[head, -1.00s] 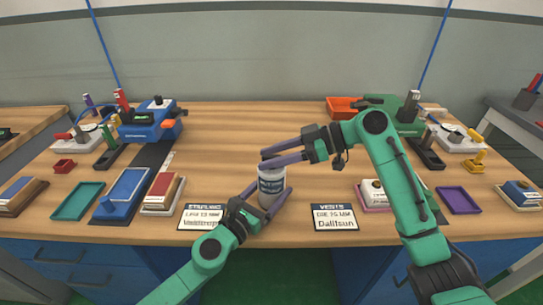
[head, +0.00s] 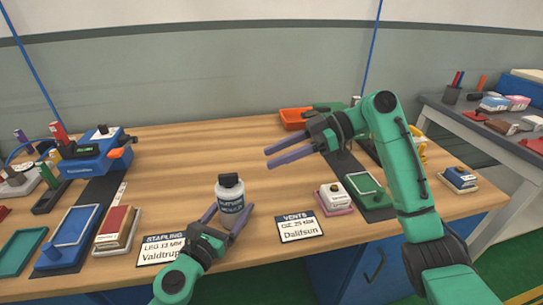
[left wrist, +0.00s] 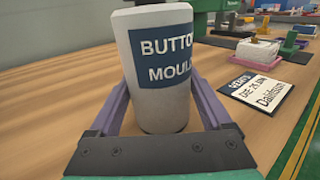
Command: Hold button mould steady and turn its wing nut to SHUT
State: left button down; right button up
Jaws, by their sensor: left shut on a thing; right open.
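The button mould (head: 231,196) is a pale cylinder with a dark blue label and a dark top (head: 228,180), standing upright on the wooden table. My left gripper (head: 229,214) is shut on the mould low down, one purple finger on each side. My right gripper (head: 268,157) is open and empty, apart from the mould, up and to its right. The wing nut's shape and SHUT mark cannot be made out.
Two place cards (head: 160,249) (head: 300,226) lie near the front edge. A blue machine (head: 98,153) and trays stand at left. The table behind the mould is clear.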

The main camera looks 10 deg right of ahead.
pick_arm(q)
jog(key=shift+r, duration=0.1)
grip_release()
jog(key=shift+s, duration=0.1)
